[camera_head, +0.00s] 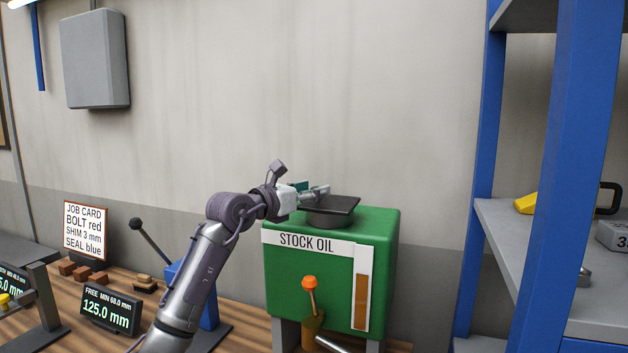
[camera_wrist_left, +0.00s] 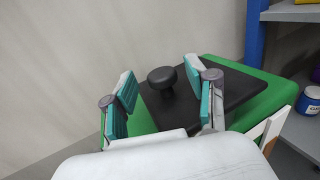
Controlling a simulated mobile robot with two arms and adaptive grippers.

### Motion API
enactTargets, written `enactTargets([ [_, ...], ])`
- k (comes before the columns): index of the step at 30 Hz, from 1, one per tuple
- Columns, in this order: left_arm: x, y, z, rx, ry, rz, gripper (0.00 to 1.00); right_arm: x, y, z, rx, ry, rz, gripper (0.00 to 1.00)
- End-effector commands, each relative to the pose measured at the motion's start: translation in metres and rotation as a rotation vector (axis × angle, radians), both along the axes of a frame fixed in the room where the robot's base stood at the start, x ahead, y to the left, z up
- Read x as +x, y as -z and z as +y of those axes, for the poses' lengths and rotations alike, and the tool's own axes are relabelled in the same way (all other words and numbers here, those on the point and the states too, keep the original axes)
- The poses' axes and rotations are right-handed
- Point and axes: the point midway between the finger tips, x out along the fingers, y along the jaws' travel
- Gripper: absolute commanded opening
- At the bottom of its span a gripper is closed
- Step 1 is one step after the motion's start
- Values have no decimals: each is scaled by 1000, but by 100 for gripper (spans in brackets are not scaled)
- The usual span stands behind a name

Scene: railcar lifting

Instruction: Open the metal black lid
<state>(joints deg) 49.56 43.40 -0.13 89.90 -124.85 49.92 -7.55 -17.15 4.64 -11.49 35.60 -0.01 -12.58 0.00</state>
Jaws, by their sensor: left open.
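The black lid (camera_head: 343,205) lies flat on a dark round neck on top of the green STOCK OIL tank (camera_head: 330,261). In the left wrist view the black lid (camera_wrist_left: 181,106) carries a round black knob (camera_wrist_left: 161,78). My left gripper (camera_head: 318,191) reaches over the lid from the left. In the left wrist view my left gripper (camera_wrist_left: 160,91) is open, with one teal-padded finger on each side of the knob and a gap to it. The knob is hidden in the head view. My right gripper is not in view.
A blue shelf rack (camera_head: 482,170) stands to the right of the tank. The tank front has an orange-knobbed lever (camera_head: 310,283). A wooden bench (camera_head: 62,337) with displays (camera_head: 108,309) and a job card (camera_head: 86,230) is at left. The wall is behind.

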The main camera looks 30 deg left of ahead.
Motion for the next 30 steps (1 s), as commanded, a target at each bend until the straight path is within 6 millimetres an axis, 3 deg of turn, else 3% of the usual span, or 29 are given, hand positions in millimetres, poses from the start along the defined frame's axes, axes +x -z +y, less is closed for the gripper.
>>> enactTargets([
  [4,10,0,-2,0,1,2,57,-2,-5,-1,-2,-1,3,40],
  [13,11,1,-2,1,0,1,56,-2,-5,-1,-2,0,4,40],
  [23,11,1,-2,1,0,1,1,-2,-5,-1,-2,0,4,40],
  [30,11,1,-2,1,0,2,0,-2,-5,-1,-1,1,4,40],
])
